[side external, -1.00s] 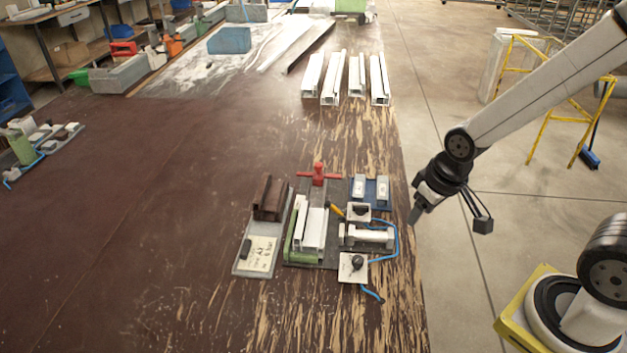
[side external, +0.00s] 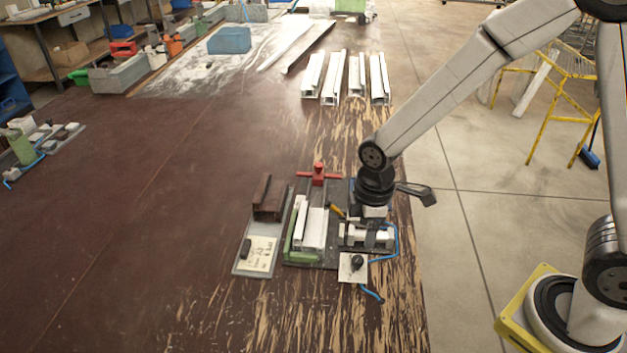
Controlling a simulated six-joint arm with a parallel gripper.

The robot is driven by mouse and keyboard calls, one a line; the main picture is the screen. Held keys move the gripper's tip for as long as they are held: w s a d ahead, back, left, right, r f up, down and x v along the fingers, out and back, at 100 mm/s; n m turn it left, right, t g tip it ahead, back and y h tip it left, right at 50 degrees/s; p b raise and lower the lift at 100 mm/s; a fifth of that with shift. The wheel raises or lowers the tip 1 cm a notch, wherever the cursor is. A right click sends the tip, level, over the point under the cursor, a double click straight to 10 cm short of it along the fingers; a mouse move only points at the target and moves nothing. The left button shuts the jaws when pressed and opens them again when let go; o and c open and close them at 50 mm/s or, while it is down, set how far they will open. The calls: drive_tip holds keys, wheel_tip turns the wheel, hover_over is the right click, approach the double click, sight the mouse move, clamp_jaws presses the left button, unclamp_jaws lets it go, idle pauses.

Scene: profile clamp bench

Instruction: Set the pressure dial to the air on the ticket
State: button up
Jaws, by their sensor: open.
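The ticket (side external: 262,252) is a pale card with handwriting on a grey board left of the clamp fixture; its writing is too small to read surely. A white plate with a black knob (side external: 357,262) sits at the fixture's front right, with a blue hose beside it; it looks like the pressure dial, but its marks and setting are unreadable. My gripper (side external: 372,208) is open, pointing down over the fixture's back right, behind the knob and apart from it. Its fingertips are hard to make out, and it hides the blue tray and most of a second white plate there.
The fixture (side external: 305,262) holds white profiles, with a red clamp handle (side external: 318,176) behind. A brown profile piece (side external: 270,198) stands on the grey board. Several white profiles (side external: 345,78) lie farther back.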

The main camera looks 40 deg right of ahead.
sight(358, 259)
drive_tip(key=shift+w+a+f+n, duration=0.2)
drive_tip(key=shift+a+f+n, duration=0.1)
drive_tip(key=shift+a+n, duration=0.25)
drive_tip(key=shift+f, duration=0.1)
drive_tip(key=shift+f, duration=3.8)
clamp_jaws()
